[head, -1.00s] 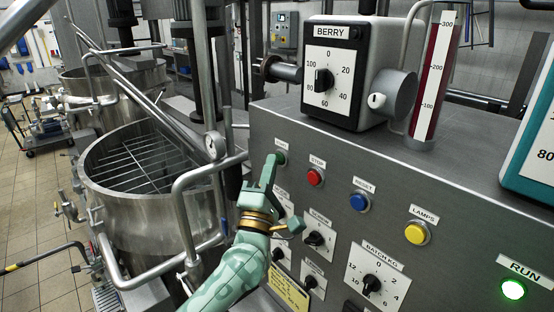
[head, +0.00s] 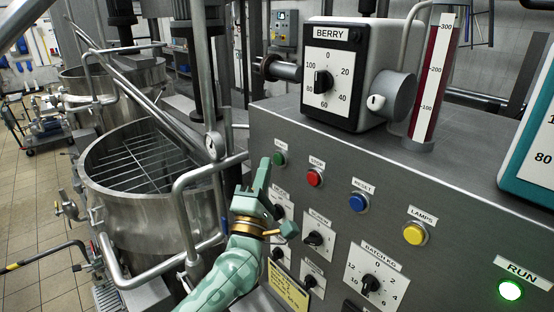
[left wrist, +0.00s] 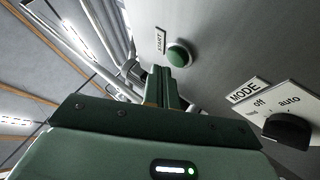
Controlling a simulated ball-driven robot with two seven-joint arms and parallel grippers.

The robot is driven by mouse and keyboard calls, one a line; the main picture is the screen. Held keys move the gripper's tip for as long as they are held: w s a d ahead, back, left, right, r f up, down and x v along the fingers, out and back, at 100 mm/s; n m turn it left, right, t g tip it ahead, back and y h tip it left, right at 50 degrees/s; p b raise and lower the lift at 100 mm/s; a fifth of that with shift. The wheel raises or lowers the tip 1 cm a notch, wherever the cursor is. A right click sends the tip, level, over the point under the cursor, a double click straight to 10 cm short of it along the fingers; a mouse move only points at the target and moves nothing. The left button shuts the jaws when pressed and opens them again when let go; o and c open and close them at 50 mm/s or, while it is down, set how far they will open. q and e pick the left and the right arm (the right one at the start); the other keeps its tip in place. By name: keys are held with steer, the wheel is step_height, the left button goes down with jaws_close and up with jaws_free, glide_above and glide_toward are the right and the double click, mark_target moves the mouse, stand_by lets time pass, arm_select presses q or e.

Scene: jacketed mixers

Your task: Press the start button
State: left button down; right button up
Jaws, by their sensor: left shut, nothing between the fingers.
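The green start button (head: 280,158) sits at the upper left of the grey control panel, under a START label, and shows uncovered in the head view. My left gripper (head: 264,166) is shut and empty, its fingertips just left of and below the button, apart from it in the picture. In the left wrist view the round green button (left wrist: 178,55) shows beside its START label. The shut fingers (left wrist: 168,82) point at it from below, tips close to its lower edge; the remaining gap is hard to judge. My right gripper is not in view.
The red STOP button (head: 315,177), blue RESET button (head: 358,202) and yellow LAMPS button (head: 415,233) run rightward. The RUN lamp (head: 510,290) glows green. The MODE knob (left wrist: 288,130) is near the gripper. A steel mixer (head: 105,200) and pipe rails stand left.

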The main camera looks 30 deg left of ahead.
arm_select(q)
steer(key=shift+s, duration=0.1)
steer(key=shift+s+a+p, duration=0.2)
steer(key=shift+s+a, duration=0.1)
steer(key=shift+s, duration=0.45)
steer(key=shift+s+a+p, duration=0.15)
steer(key=shift+s+a, duration=0.2)
steer(key=shift+s, duration=0.4)
steer(key=shift+s+a+p, duration=0.2)
steer(key=shift+s+a, duration=0.1)
steer(key=shift+s, duration=0.45)
